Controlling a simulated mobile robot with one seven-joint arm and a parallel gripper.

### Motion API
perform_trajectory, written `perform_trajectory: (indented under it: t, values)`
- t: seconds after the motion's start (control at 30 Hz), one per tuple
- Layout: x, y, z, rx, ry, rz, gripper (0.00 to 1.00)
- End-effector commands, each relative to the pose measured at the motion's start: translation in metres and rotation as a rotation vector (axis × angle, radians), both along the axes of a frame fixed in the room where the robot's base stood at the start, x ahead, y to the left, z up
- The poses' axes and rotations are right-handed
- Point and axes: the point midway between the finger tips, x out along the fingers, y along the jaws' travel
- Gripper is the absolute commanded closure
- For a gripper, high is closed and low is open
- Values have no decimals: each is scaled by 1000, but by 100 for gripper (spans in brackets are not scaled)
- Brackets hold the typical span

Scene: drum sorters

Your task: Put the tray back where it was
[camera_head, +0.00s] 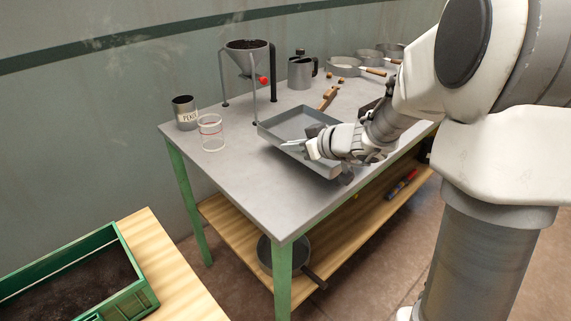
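The tray (292,127) is a grey, shallow, square metal tray on the grey-topped table (245,185). It looks empty where I can see into it. My gripper (314,147) is at the tray's front right side, with its fingers at the rim. The hand hides that part of the tray. I cannot tell whether the fingers are closed on the rim, or whether the tray rests flat or is slightly lifted.
A funnel on a stand (247,62) with a red knob stands behind the tray. A clear cup (211,132), a labelled tin (185,112), a metal jug (301,70) and sieves (345,67) are around it. The table's front left is clear. A green crate (75,280) stands lower left.

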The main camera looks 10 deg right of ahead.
Motion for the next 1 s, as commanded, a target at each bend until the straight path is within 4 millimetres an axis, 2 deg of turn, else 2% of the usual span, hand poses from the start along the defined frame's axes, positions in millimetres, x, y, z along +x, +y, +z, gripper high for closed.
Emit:
perform_trajectory:
  t: [0.03,0.2,0.4,0.5,1.0]
  values:
    - [4,7,-6,2,0,3,100]
    - [10,16,-13,1,-1,1,100]
    - [11,16,-43,2,2,-1,100]
    - [11,16,-50,1,-1,-1,100]
    - [11,16,-55,-1,-3,0,100]
